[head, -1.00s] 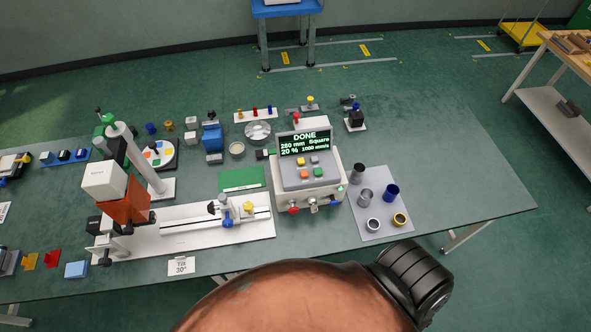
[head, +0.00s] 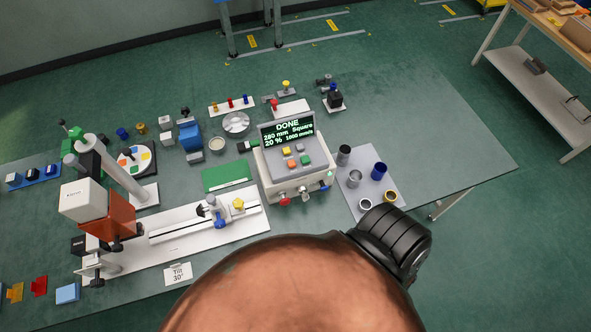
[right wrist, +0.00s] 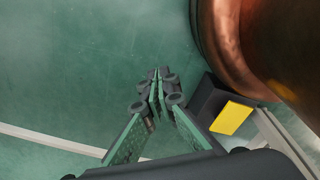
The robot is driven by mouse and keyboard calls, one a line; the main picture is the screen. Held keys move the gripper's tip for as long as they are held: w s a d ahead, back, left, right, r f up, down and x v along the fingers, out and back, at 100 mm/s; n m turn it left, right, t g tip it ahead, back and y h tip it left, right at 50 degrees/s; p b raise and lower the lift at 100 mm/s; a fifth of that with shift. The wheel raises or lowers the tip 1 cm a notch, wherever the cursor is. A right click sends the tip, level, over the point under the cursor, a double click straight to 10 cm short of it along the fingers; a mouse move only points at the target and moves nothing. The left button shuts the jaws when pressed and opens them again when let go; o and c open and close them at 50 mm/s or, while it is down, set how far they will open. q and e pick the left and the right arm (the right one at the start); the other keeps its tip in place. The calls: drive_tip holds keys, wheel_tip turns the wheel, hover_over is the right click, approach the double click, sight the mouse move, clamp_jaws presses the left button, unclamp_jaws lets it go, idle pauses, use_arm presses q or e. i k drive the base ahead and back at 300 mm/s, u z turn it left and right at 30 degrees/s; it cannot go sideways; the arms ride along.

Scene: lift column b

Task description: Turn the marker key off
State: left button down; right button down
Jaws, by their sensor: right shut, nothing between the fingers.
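A white control box (head: 296,180) stands on the bench in the head view. Its lit screen (head: 287,131) reads DONE, 280 mm, Square, 20 %, 1000 mm/s. Along its front edge are a red knob (head: 284,201), a small metal key-like switch (head: 303,192) and a blue control (head: 328,186). They are too small to tell which way the key points. My right gripper (right wrist: 157,77) is shut and empty in the right wrist view, over green floor and away from the box. My left gripper is in neither view.
A white rail fixture (head: 175,234) with an upright post lies left of the box. A grey mat (head: 358,203) with several small cups lies to the right. A green plate (head: 226,176) is beside the box. My arm hides part of the bench's front edge.

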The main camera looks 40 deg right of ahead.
sight(305, 198)
drive_tip(key=z, duration=1.65)
